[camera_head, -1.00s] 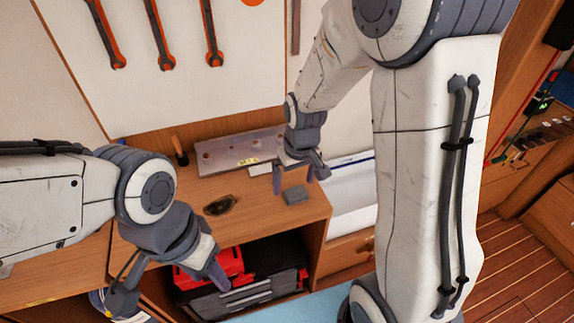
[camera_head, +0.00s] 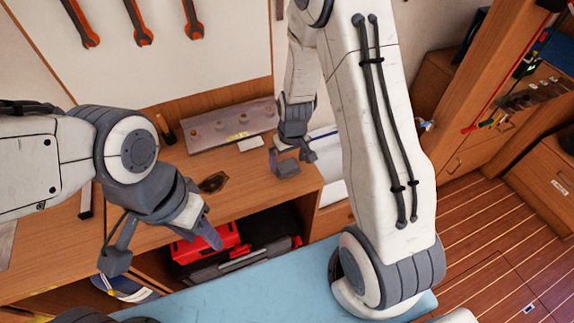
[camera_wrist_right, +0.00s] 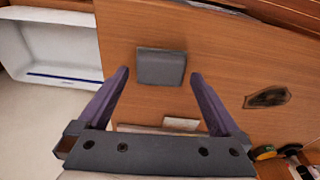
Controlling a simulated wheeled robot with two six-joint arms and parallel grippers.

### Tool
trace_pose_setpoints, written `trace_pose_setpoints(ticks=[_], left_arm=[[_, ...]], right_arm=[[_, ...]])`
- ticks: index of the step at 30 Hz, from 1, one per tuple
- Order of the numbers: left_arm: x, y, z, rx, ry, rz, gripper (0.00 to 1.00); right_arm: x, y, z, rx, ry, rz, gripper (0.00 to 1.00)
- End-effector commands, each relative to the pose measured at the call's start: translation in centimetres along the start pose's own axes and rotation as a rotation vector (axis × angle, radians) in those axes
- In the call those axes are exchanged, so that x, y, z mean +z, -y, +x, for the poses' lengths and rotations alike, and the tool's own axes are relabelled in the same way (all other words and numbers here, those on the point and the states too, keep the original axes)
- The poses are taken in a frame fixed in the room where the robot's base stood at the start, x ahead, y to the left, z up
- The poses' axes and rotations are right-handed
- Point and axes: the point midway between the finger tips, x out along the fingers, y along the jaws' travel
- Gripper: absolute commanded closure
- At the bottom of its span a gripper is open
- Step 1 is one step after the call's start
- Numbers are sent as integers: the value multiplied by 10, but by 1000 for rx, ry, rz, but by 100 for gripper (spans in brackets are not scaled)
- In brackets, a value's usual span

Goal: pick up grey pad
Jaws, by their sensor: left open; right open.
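The grey pad (camera_head: 287,168) lies flat on the wooden worktop near its right end. In the right wrist view the grey pad (camera_wrist_right: 161,67) shows whole, just beyond and between the fingertips. My right gripper (camera_wrist_right: 156,78) is open and empty, with one finger to each side of the pad's line; in the head view the right gripper (camera_head: 291,160) is at the pad and partly covers it. My left gripper (camera_head: 163,252) is open and empty, in front of the worktop's front edge, away from the pad.
A metal plate with holes (camera_head: 230,124) and a small white block (camera_head: 250,144) lie behind the pad. A dark oval fitting (camera_head: 213,182) is left of it. A red and black case (camera_head: 208,243) sits on the shelf below. A white tray (camera_wrist_right: 45,50) adjoins the worktop.

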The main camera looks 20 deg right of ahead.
Motion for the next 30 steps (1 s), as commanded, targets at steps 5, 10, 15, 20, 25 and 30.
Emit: trace_pose_setpoints(ticks=[5, 10, 15, 20, 25, 30], left_arm=[[0, 0, 2, 0, 0, 0, 50], [0, 0, 2, 0, 0, 0, 50], [0, 0, 2, 0, 0, 0, 50], [0, 0, 2, 0, 0, 0, 50], [0, 0, 2, 0, 0, 0, 50], [0, 0, 1, 0, 0, 0, 50]], right_arm=[[-1, 1, 17, 0, -1, -1, 0], [-1, 1, 17, 1, -3, -2, 0], [-1, 1, 17, 0, -2, -2, 46], [-1, 1, 16, 0, -2, -2, 76], [-1, 1, 16, 0, -2, -1, 76], [-4, 1, 6, 0, -6, -2, 76]])
